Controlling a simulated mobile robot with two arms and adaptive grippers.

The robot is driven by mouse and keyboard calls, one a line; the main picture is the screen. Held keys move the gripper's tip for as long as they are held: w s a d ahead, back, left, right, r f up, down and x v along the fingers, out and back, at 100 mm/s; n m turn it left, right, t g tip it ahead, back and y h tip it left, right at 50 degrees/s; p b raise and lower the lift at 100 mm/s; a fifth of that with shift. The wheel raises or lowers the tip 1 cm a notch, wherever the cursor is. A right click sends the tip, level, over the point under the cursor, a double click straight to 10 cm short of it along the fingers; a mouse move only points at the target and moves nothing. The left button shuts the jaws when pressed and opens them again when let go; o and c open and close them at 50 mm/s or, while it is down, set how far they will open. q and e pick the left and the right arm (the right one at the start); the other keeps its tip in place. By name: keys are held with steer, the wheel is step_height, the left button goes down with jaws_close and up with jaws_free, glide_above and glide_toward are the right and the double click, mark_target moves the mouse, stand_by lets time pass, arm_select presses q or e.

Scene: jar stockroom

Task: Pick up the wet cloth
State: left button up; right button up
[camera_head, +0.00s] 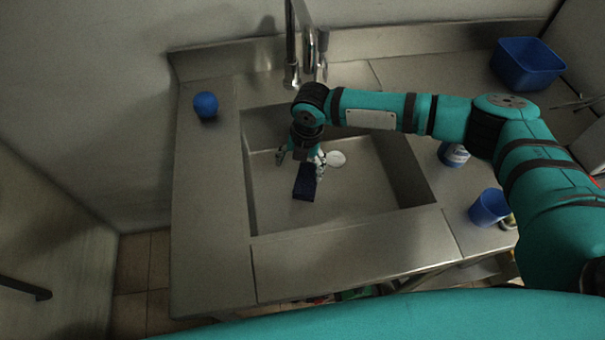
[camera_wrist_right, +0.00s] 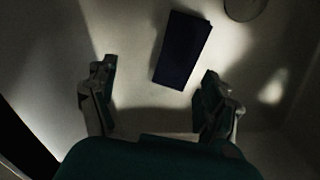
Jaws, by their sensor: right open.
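The cloth (camera_head: 305,184) is a dark blue folded rectangle lying in the sink basin (camera_head: 360,195). In the right wrist view the cloth (camera_wrist_right: 182,48) lies ahead of the fingertips, toward the right finger. My right gripper (camera_head: 300,158) reaches down into the basin just behind the cloth and hides a little of that area. In the right wrist view the gripper (camera_wrist_right: 155,85) is open, with nothing between its fingers. I cannot tell its exact height above the basin floor. My left gripper is not in view.
A round pale drain (camera_head: 336,159) lies beside the gripper. A faucet (camera_head: 291,45) stands behind the basin. A blue ball-like object (camera_head: 205,105) is on the left counter.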

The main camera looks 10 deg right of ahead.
mark_target(306, 181)
steer(key=shift+s+d+f+g+h, duration=0.15)
steer(key=shift+d+f+g+h, duration=0.2)
steer(key=shift+d, duration=0.45)
steer(key=shift+s+d+f+h, duration=0.15)
steer(key=shift+d+h, duration=0.1)
steer(key=shift+s+d+f, duration=0.1)
steer(key=shift+s+f, duration=0.2)
steer(key=shift+f, duration=0.7)
steer(key=f, duration=0.3)
steer(key=w+f, duration=0.1)
steer(key=shift+a+f+p, duration=0.3)
steer(key=shift+a, duration=0.05)
steer(key=shift+s+f, duration=0.1)
steer(key=c, duration=0.9)
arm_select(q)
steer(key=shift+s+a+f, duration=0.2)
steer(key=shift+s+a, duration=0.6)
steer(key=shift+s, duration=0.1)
arm_select(e)
steer(key=c, duration=0.4)
